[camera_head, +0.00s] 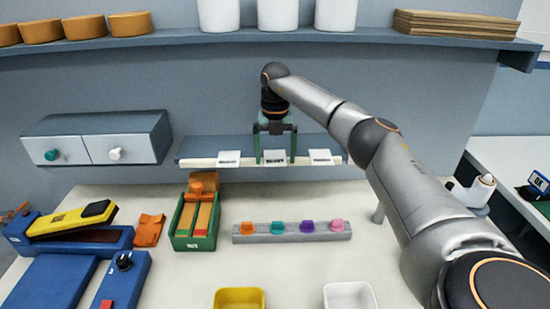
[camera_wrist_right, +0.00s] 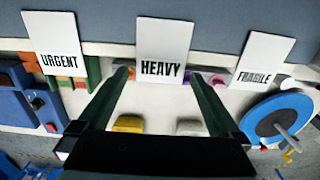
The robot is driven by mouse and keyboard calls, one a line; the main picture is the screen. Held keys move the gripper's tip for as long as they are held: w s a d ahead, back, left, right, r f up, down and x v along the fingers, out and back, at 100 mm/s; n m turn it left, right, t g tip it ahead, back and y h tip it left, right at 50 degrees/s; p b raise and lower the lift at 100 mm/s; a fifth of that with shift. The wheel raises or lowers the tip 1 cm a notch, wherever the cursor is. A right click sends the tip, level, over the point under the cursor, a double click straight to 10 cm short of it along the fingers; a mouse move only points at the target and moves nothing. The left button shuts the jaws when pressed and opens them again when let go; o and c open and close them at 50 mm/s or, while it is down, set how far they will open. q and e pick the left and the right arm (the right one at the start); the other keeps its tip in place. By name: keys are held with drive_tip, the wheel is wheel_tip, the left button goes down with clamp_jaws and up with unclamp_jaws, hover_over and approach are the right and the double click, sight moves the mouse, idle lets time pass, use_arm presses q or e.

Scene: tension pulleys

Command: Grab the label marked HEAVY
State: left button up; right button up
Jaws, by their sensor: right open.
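The HEAVY label (camera_wrist_right: 164,52) is a white card with black lettering, standing in the middle of three cards in the right wrist view. In the head view the same middle card (camera_head: 274,157) sits on the small shelf. My right gripper (camera_head: 275,159) is open, with its two green fingers around the sides of this card. In the wrist view the fingers are apart, one left and one right of the card's lower part, and I cannot tell if they touch it. The URGENT card (camera_wrist_right: 55,45) stands to the left and the FRAGILE card (camera_wrist_right: 262,58) to the right. My left gripper is not in view.
The small shelf (camera_head: 190,161) juts from the wall above the white table (camera_head: 300,262). A drawer unit (camera_head: 97,137) hangs at left. A green tray (camera_head: 176,243), a grey strip (camera_head: 292,239) with coloured pieces, and yellow (camera_head: 239,297) and white (camera_head: 349,294) bins stand below.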

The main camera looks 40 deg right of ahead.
drive_tip(key=shift+f, duration=0.25)
idle(0.3)
drive_tip(key=c, duration=1.2)
